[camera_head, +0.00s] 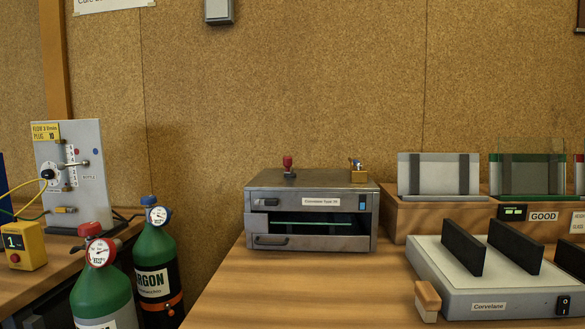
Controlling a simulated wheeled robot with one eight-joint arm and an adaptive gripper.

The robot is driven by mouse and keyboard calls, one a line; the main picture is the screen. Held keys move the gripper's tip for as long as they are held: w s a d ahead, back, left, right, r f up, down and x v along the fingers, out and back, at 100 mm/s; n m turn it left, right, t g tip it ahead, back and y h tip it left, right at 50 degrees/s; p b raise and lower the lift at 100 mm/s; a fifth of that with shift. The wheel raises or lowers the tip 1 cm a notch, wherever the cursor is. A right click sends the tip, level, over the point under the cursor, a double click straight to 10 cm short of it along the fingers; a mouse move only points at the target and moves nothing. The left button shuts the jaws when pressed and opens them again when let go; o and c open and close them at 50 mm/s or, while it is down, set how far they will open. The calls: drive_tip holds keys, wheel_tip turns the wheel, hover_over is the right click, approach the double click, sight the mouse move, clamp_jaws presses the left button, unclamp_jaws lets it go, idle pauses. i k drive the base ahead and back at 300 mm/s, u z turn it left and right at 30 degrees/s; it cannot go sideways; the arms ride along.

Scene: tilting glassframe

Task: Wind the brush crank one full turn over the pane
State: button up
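A grey metal cabinet (330,243) with a "Corvelane" label stands on the wooden bench in the middle. A thin greenish pane edge (310,224) shows level inside its dark front slot. A red knob (288,161) on a short stem stands upright on the cabinet's top. A small brass-coloured box (359,176) with a blue and white piece sits at the top's right. I cannot tell which part is the brush crank, and no brush is clearly seen. My gripper is not in view.
At right are a grey unit (470,302) with black upright plates, a small wooden-topped block (428,299), and a wooden rack (410,217) holding panes. At left are gas cylinders (155,250) and a gauge panel (75,150). Bench in front of the cabinet is clear.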

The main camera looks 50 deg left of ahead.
sight(288, 161)
drive_tip(key=k, duration=0.5)
drive_tip(key=u, duration=2.55)
drive_tip(key=k, duration=1.15)
drive_tip(key=z, duration=0.35)
drive_tip(key=i, duration=1)
drive_tip(key=u, duration=0.05)
